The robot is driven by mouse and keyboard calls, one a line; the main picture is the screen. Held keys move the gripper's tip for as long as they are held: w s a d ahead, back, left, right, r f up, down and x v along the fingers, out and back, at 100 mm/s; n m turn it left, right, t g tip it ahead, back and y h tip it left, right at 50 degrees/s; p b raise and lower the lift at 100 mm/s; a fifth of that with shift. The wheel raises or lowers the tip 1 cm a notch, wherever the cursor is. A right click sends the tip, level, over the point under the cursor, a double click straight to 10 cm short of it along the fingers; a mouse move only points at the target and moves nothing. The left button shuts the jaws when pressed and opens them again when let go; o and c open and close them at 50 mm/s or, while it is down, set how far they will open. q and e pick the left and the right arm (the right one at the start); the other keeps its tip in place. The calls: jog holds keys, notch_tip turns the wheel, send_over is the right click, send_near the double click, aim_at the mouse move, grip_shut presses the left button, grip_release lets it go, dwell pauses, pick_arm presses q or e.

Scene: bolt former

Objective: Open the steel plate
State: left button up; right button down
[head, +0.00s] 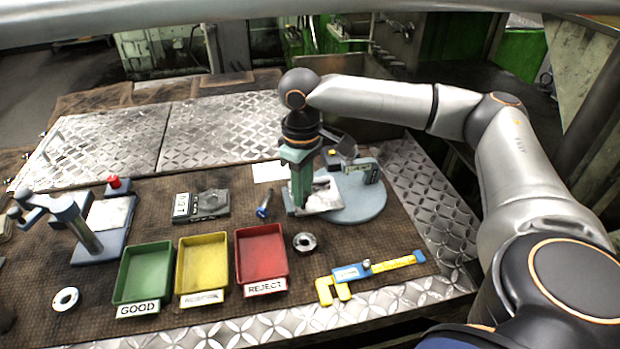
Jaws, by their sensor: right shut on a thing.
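Diamond-pattern steel plates lie flat at the back of the bench: a left one (115,140) and a middle one (225,130), with a seam between them. A pale bar like a handle (48,142) stands at the left plate's far left. My right gripper (308,205) points down at the round blue-grey base of a gauge stand (358,205), to the right of the plates and apart from them. It is shut on a pale, shiny part (325,195), mostly hidden by the fingers; I cannot tell what it is. My left gripper is not in view.
Green (145,272), yellow (203,265) and red (262,252) trays stand at the front. A yellow-blue caliper (372,270), a metal ring (304,242), a grey scale-like box (200,205) and a blue bolt-like piece (264,205) lie around. A blue stand (80,225) is at left.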

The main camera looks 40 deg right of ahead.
jog(key=c, duration=0.7)
grip_release()
jog(key=shift+r, duration=0.15)
notch_tip(320, 180, up, 12)
jog(key=shift+r, duration=0.15)
jog(key=shift+a, duration=0.1)
dwell(0.3)
